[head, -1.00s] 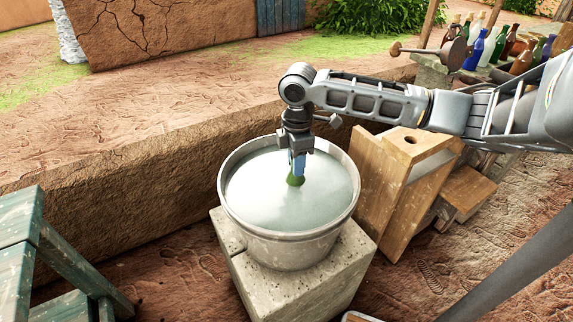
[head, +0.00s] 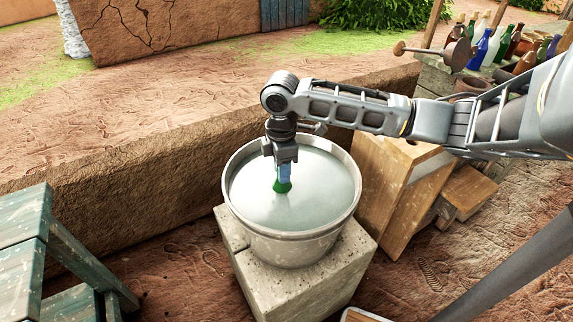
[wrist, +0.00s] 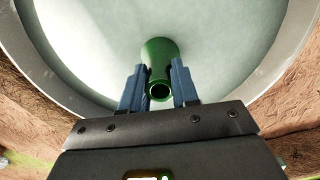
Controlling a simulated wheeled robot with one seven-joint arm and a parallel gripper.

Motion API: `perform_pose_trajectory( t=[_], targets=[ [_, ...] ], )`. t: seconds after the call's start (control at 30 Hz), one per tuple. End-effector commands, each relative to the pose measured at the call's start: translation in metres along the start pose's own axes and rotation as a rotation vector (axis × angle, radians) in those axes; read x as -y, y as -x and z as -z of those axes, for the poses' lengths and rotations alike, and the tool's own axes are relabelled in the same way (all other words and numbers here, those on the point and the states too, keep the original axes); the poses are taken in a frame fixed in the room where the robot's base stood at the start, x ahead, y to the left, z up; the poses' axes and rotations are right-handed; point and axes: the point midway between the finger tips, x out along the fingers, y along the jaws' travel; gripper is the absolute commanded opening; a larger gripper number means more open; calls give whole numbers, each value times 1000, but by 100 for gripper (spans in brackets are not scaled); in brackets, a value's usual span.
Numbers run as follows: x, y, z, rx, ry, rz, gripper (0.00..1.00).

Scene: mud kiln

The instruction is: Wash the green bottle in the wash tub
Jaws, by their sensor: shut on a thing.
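The wash tub (head: 292,245) is a round grey metal tub full of pale, cloudy water, standing on a stone block. My gripper (head: 283,180) points down over the left half of the tub. Its blue fingers are shut on the green bottle (head: 283,188). In the head view only a small green part shows at the water surface; anything lower is hidden by the water. In the wrist view the green bottle (wrist: 159,62) sits between the two fingers, its open mouth facing the camera and its far end in the water.
A wooden box-like stand (head: 395,185) is close to the tub's right. A green wooden bench (head: 50,250) is at the lower left. A low earth wall (head: 120,215) runs behind the tub. Several bottles (head: 500,45) stand on a ledge at the upper right.

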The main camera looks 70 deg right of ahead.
Motion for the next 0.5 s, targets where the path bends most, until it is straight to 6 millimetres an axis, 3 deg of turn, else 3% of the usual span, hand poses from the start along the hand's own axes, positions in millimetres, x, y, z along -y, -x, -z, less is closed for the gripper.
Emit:
perform_pose_trajectory(
  t=[0.5],
  targets=[
    [-12,0,-52,1,-3,1,0]
  ],
)
